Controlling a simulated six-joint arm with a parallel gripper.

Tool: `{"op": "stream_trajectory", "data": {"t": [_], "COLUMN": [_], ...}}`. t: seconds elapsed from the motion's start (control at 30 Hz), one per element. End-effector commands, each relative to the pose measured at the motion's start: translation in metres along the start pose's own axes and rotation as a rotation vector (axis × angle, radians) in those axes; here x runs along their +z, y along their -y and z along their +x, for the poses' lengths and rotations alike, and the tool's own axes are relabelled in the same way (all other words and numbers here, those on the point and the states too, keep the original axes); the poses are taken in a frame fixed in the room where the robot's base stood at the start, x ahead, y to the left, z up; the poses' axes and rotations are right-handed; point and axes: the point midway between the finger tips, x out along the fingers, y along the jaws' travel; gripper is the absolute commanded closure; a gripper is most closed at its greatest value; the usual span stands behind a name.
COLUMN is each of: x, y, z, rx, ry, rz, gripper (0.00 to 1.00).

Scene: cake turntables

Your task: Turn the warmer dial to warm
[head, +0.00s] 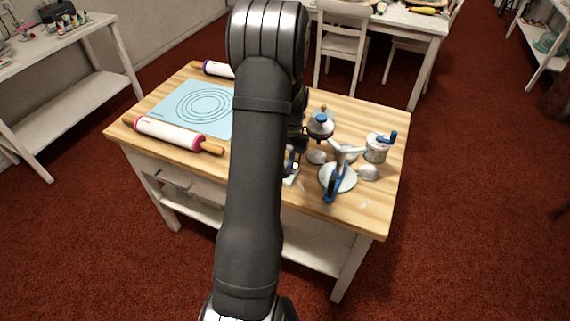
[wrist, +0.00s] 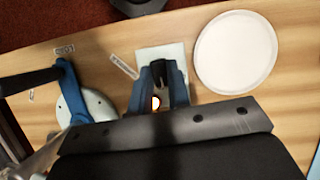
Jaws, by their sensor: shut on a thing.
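My gripper (wrist: 160,88) points down over a small pale square base (wrist: 176,52) in the wrist view. Its dark and blue fingers are shut on what seems to be the warmer dial, which they mostly hide. A small bright orange-white spot (wrist: 155,103) shows between the fingers. The dial's pointer and markings cannot be read. In the head view my arm hides most of the gripper, and a bit of the pale base (head: 291,180) shows beside the arm. A white round plate (wrist: 236,52) lies right of the base in the wrist view, apart from the fingers.
A white stand with a blue handle (head: 330,189) is close beside my gripper. A blue-knobbed jar (head: 320,124) and a white canister with a blue crank (head: 377,148) stand behind. A rolling pin (head: 168,133) and blue mat (head: 183,112) lie at left.

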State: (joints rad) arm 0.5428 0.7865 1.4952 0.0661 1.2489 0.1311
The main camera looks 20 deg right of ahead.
Motion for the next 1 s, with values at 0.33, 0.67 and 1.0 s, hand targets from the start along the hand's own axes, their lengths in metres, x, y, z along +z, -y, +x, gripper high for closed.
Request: {"op": "stream_trajectory", "data": {"t": [0.33,0.67,1.0], "x": [0.0,-0.0001,0.0], "y": [-0.0004,-0.0004,-0.0004], "z": [-0.0002,-0.0001,0.0], "rx": [-0.029,-0.03,-0.03], "ry": [-0.001,-0.001,-0.001], "rz": [0.07,0.073,0.072], "gripper": [1.0,1.0,0.62]}}
